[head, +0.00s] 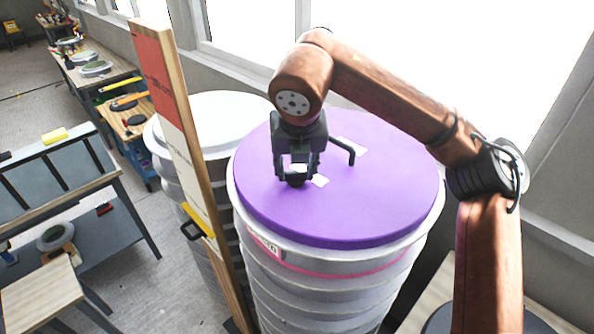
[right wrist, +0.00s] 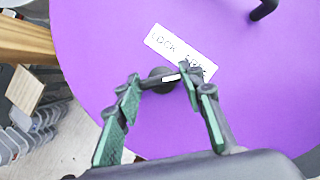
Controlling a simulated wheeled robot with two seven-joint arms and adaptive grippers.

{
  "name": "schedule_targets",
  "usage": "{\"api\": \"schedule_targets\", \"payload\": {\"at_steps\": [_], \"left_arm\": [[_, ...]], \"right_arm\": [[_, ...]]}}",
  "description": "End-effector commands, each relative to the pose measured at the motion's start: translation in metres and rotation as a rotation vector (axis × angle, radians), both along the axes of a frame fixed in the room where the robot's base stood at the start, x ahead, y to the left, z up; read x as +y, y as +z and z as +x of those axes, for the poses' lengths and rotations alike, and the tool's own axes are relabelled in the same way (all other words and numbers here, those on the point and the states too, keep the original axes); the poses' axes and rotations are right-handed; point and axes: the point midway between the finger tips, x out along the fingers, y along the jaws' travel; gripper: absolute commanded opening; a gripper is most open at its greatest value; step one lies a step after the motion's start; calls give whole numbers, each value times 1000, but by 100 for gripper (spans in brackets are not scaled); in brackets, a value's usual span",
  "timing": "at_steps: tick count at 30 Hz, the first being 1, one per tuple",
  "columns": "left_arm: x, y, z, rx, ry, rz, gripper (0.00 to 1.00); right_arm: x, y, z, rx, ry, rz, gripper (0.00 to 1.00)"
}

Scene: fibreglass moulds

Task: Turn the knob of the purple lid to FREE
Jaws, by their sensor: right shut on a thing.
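The purple lid (head: 365,205) covers a tall grey ribbed drum, and it fills much of the right wrist view (right wrist: 100,45). My right gripper (head: 297,176) reaches down onto the lid, left of its middle. It is shut on the small black knob (right wrist: 156,86), one finger on each side in the right wrist view. A white mark shows on the knob's right part. A white label (right wrist: 172,46) beside the knob reads LOCK; the second word, partly hidden by a fingertip, seems to be FREE. My left gripper is not in view.
A black bent handle (head: 343,148) stands up from the lid beside the gripper. A tall wooden board (head: 180,125) with a red panel stands left of the drum. Another pale-lidded drum (head: 225,110) is behind it. Windows line the back wall; workbenches stand at the left.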

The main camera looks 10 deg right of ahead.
Motion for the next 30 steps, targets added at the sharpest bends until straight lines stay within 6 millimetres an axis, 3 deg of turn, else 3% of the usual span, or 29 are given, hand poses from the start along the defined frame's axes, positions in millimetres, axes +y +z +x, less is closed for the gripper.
{"api": "schedule_targets", "payload": {"at_steps": [21, 22, 30], "left_arm": [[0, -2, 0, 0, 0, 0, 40], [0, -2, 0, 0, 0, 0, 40], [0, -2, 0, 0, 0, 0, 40]], "right_arm": [[0, 0, 1, 0, -71, 0, 12], [0, -1, 1, 0, -71, 0, 38], [0, 0, 0, 0, -70, 0, 54]]}}
